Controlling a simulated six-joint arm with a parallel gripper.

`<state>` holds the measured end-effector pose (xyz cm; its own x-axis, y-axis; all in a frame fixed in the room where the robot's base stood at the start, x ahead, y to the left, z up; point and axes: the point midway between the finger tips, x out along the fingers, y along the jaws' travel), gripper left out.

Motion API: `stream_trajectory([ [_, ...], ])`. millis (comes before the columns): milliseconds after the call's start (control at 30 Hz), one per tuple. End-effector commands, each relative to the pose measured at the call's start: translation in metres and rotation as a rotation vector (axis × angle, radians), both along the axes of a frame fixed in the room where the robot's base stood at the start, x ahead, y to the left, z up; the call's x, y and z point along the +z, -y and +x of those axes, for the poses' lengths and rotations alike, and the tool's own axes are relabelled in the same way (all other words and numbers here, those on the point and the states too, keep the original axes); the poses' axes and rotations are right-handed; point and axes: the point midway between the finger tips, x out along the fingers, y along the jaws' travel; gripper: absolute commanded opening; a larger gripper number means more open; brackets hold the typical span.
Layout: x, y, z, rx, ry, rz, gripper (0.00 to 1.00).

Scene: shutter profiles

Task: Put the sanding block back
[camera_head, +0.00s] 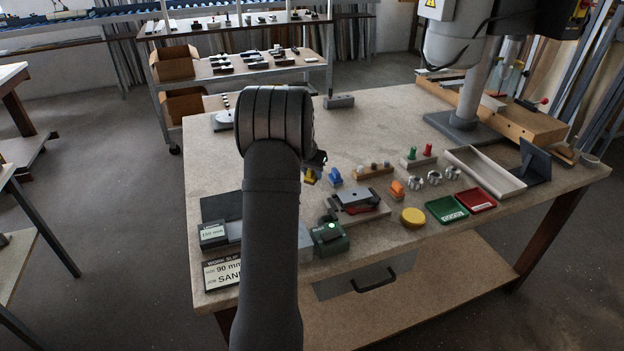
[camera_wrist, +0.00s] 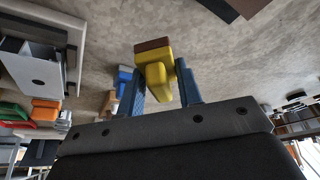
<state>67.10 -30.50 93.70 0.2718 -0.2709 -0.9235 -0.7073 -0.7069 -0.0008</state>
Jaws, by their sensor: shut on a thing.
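The sanding block, a yellow body with a brown face, shows between my fingers in the wrist view (camera_wrist: 154,52). My gripper (camera_wrist: 160,68) has its two blue fingers on either side of it and is shut on it. In the head view my arm hides most of the gripper (camera_head: 316,163), and a bit of the yellow block (camera_head: 309,177) shows just below it. I cannot tell whether the block touches the bench. A blue piece (camera_head: 335,177) stands just right of it, and it shows behind my fingers in the wrist view.
The bench (camera_head: 390,120) has bare room behind my gripper. To the right are a wooden rack (camera_head: 373,171), an orange piece (camera_head: 397,189), a yellow disc (camera_head: 413,217), and green (camera_head: 446,209) and red (camera_head: 475,199) trays. A grey fixture (camera_head: 356,197) and a green box (camera_head: 330,239) stand in front.

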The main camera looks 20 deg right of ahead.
Motion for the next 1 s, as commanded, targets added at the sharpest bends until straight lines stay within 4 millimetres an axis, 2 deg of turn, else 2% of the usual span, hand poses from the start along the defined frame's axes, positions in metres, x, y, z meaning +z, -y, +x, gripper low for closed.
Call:
stream_trajectory([
  [33,-0.01,0.0,-0.001,0.001,-0.003,0.001,0.07],
  [167,-0.026,0.0,-0.001,0.001,-0.002,0.0,0.07],
  [533,-0.031,0.0,-0.001,0.001,-0.001,-0.001,0.07],
  [567,-0.031,0.0,-0.001,0.001,-0.001,-0.001,0.34],
  [667,-0.031,0.0,-0.001,0.001,0.0,0.0,0.54],
  [1000,-0.027,0.0,-0.001,0.0,0.001,-0.001,0.54],
])
